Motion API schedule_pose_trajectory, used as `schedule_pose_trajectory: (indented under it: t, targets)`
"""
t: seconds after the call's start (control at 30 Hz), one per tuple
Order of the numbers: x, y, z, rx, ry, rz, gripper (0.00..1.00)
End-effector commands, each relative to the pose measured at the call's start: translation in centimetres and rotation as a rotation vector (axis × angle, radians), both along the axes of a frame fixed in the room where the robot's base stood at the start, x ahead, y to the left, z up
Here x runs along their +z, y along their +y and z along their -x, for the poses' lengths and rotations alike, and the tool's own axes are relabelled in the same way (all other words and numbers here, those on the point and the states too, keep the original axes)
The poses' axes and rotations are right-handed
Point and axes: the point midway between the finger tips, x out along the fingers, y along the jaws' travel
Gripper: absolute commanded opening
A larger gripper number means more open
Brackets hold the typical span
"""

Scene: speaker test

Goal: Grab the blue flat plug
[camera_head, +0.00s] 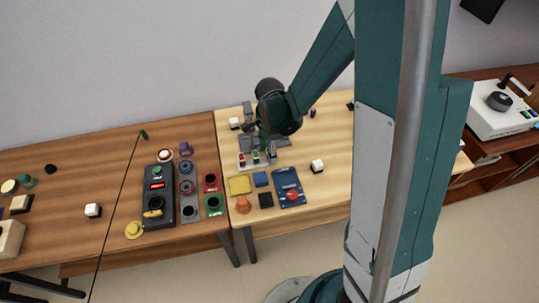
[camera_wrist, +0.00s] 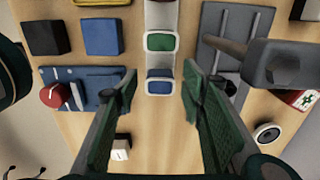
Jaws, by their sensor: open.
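A blue flat piece in a light housing (camera_wrist: 159,86), which looks like the blue flat plug, lies below and between my fingers in the wrist view. It is the nearest of a row, with a green piece (camera_wrist: 160,42) beyond it and a red one at the top edge. My gripper (camera_wrist: 160,92) is open, with a finger on each side of the blue piece in the picture and no visible contact. In the head view, my gripper (camera_head: 252,133) is over the row at the light table's left end, where the red (camera_head: 241,160) and green (camera_head: 256,157) pieces show.
A grey metal fixture (camera_wrist: 229,45) stands right of the row in the wrist view. A blue board with a red knob (camera_wrist: 52,95) lies left, with a blue block (camera_wrist: 100,37) and a black block (camera_wrist: 45,38) beyond. A white-topped block (camera_wrist: 121,148) is near my left finger.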

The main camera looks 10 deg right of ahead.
Motion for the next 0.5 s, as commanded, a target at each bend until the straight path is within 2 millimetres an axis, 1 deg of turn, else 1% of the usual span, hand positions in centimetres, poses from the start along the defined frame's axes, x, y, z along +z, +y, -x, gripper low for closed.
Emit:
schedule_pose_trajectory:
  t: [0.33, 0.37, 0.5]
  targets:
    - [0.02, 0.00, 0.00, 0.000, 0.000, 0.000, 0.40]
    - [0.02, 0.00, 0.00, 0.000, 0.000, 0.000, 0.39]
    - [0.02, 0.00, -0.01, 0.000, 0.000, 0.000, 0.20]
